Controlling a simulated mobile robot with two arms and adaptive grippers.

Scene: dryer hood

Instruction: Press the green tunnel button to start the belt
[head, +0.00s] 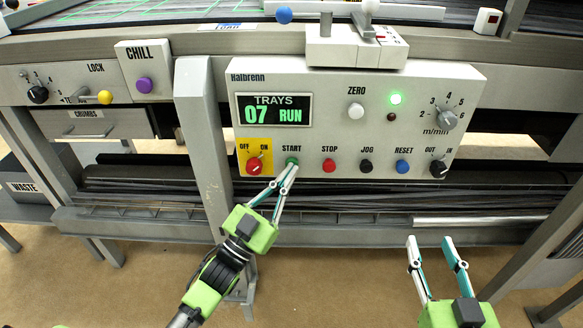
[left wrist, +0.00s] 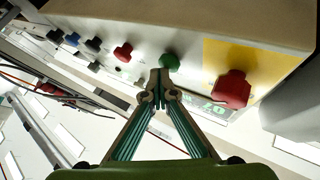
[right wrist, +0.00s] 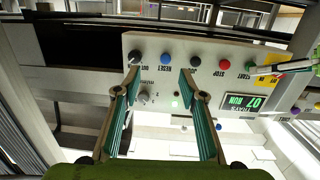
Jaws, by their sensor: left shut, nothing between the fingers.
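The green START button (head: 292,161) is on the lower row of the white control panel (head: 340,90), between the red OFF/ON knob and the red STOP button. The button also shows in the left wrist view (left wrist: 169,62). My left gripper (head: 289,170) is shut and empty. Its tips are right at the green button and partly cover it in the head view; I cannot tell whether they touch. My right gripper (head: 429,242) is open and empty, low in front of the panel at the right. The display (head: 273,109) reads TRAYS 07 RUN, and a green lamp (head: 396,99) is lit.
Close neighbours are the red OFF/ON knob (head: 254,165) on a yellow plate and the red STOP button (head: 329,165). JOG (head: 366,166) and RESET (head: 402,167) buttons sit further right. A grey post (head: 203,140) stands left of the panel. A rail (head: 140,228) runs below.

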